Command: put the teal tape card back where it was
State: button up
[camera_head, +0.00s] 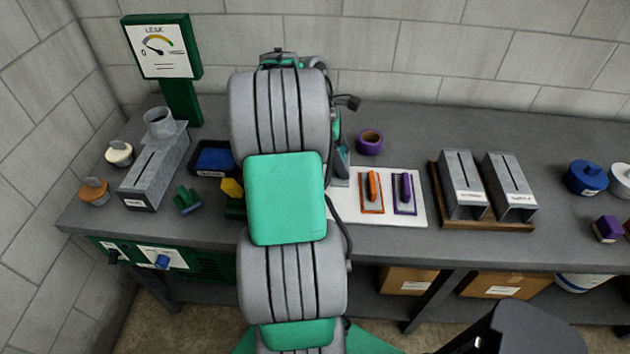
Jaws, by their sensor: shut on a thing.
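A white board (418,215) lies on the bench right of my arm. An orange tape card (371,188) and a purple tape card (404,190) rest on it, each inside an outline of its own colour. The board's left part is hidden behind my arm. My gripper (341,160) shows only as a narrow strip past the arm's right side, over the board's left end, shut. A sliver of teal shows there, seemingly the teal tape card in its jaws. Most of the card and the fingertips are hidden, so I cannot tell its height or tilt.
A purple tape roll (369,142) stands behind the board. A wooden rack (484,224) with two metal ducts is to its right. Left of my arm are a grey duct piece (155,172), a black tray (214,172), a green clip (187,201) and the leak gauge (160,50).

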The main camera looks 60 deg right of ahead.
notch_tip(320, 180, down, 10)
jog(key=shift+w, duration=0.1)
jog(key=o, duration=1.5)
jog(key=v, duration=1.2)
jog(key=shift+r, duration=0.1)
